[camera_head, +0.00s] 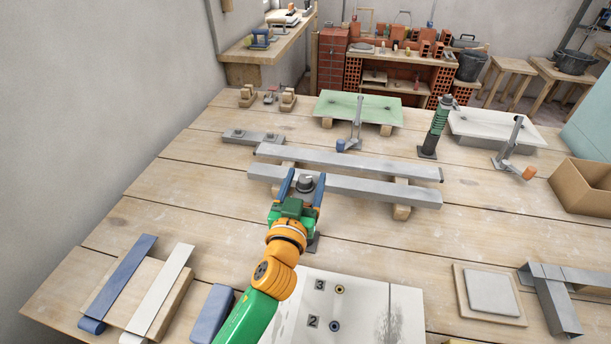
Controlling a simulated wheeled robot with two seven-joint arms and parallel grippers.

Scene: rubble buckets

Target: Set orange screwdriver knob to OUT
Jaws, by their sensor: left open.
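A metal stand with an angled arm and an orange end piece (528,173) is on the right of the bench; its OUT marking cannot be read at this size. My left gripper (304,179) is open, well to the left of that orange piece, near the bench middle. Its two blue fingers are on either side of a small grey round-topped part (306,183); I cannot tell whether they touch it. The gripper hides most of what is below that part. My right gripper is not in view.
Two long grey bars (345,185) lie on wooden blocks close to my left gripper. A green spring post (437,127) stands behind them. A white panel numbered 2 and 3 (365,315) is at the front. A cardboard box (580,188) is at the right.

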